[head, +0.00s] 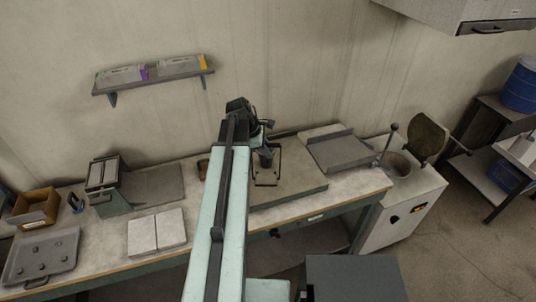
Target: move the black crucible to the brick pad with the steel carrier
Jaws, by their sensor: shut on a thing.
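My gripper (265,126) is at the far end of my arm, over the back of the bench. Its jaws are small and partly hidden, and they are shut on what appears to be the steel carrier (279,175), a thin dark frame. The black crucible (266,158) is a small dark cup just below my gripper, at the carrier. I cannot tell whether the crucible sits in the carrier or is clear of the surface. The brick pad (142,238), two pale slabs side by side, lies on the bench left of my arm, with its top bare.
A grey plate (290,194) lies below the crucible. A grey tray (342,152) and an open-lidded furnace (400,166) stand to the right. A tilted stand (103,182), a cardboard box (36,207) and a lugged tray (42,256) are left. A shelf (153,83) hangs above.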

